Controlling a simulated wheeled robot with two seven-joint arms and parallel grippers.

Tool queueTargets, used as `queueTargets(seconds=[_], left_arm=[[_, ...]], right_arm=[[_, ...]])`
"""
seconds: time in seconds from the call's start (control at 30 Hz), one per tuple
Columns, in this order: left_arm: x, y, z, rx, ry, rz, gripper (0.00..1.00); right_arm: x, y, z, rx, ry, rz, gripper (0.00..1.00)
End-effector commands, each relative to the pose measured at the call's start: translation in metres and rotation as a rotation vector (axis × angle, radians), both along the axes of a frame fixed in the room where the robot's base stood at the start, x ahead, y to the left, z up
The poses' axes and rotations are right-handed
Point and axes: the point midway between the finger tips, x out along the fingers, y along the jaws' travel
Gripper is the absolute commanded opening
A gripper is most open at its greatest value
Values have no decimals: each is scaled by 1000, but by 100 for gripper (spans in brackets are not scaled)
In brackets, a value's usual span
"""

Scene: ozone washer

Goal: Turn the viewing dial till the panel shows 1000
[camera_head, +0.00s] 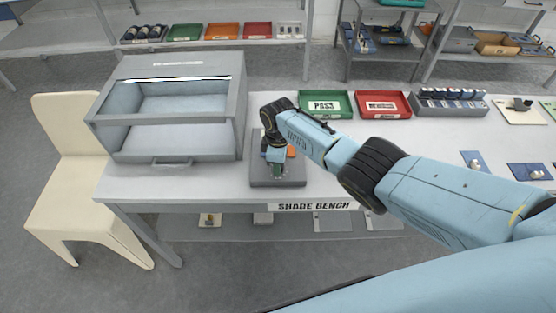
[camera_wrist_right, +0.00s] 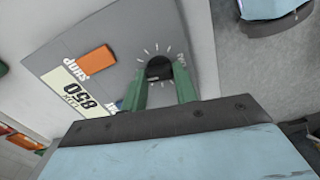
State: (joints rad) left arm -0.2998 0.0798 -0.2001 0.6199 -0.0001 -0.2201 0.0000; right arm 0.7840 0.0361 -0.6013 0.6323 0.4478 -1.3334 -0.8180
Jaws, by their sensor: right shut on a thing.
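The viewing dial (camera_wrist_right: 159,68) is a dark round knob with white tick marks around it, on a grey panel box (camera_wrist_right: 130,30). The box (camera_head: 262,176) also shows on the bench in the head view. My right gripper (camera_wrist_right: 163,88) has its green fingers shut on the dial; in the head view the gripper (camera_head: 277,168) is over the box and hides the dial. The panel's display (camera_wrist_right: 83,92) reads 850, rotated in the right wrist view. An orange button (camera_wrist_right: 97,62) sits between display and dial, next to the word SNAP. My left gripper is out of view.
A grey viewing cabinet (camera_head: 240,110) stands left of the box. Behind are a green PASS tray (camera_head: 325,94), a red tray (camera_head: 383,118) and a grey rack (camera_head: 447,108). A cream chair (camera_head: 70,190) stands at the bench's left end.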

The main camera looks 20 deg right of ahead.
Motion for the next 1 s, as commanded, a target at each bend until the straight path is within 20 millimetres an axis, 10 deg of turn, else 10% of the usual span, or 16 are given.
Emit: queueTargets(seconds=[1.0], left_arm=[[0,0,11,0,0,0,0]], right_arm=[[0,0,1,-2,0,-497,6]])
